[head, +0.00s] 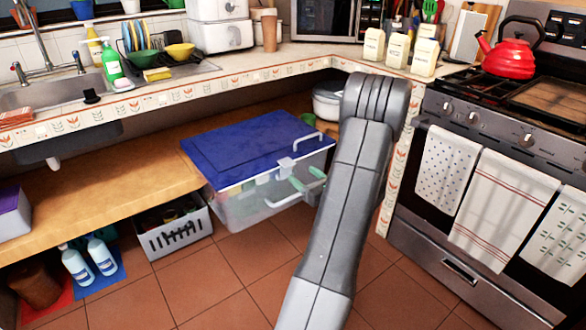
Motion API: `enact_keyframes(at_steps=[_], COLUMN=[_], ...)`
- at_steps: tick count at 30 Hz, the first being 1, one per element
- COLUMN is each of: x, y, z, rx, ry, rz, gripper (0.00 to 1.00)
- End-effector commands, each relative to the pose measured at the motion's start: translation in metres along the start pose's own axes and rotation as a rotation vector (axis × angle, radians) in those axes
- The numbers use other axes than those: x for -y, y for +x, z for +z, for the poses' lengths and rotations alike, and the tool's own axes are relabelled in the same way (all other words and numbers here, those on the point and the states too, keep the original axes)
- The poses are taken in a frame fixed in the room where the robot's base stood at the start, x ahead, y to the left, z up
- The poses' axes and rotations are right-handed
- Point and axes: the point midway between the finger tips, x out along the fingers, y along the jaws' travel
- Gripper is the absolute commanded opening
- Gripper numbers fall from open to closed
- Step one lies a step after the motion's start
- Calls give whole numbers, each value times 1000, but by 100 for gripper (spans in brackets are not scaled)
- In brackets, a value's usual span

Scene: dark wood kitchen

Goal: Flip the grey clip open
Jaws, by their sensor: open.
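A clear plastic box (240,208) with a blue lid (245,145) sits on the wooden lower shelf. A pale grey loop-shaped clip (308,137) shows at the lid's right front edge; I cannot tell whether it is latched. My grey arm rises from the bottom centre and bends at the top, just right of the box. My gripper does not show; it is hidden or out of frame.
A white lidded pot (327,100) is behind the box on the shelf. The counter edge (200,92) runs above. The oven (475,260) stands to the right. Tiled floor in front is clear.

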Motion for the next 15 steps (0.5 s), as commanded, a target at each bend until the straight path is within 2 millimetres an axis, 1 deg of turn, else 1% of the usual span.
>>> enact_keyframes(at_steps=[1, 6, 10, 15], x=[-1, -1, 0, 0], y=[12, 44, 60, 69], z=[-1, -1, -1, 0], rx=[1, 0, 0, 0], ry=[-2, -1, -2, -1], rz=[3, 2, 2, 0], gripper=[64, 64, 64, 64])
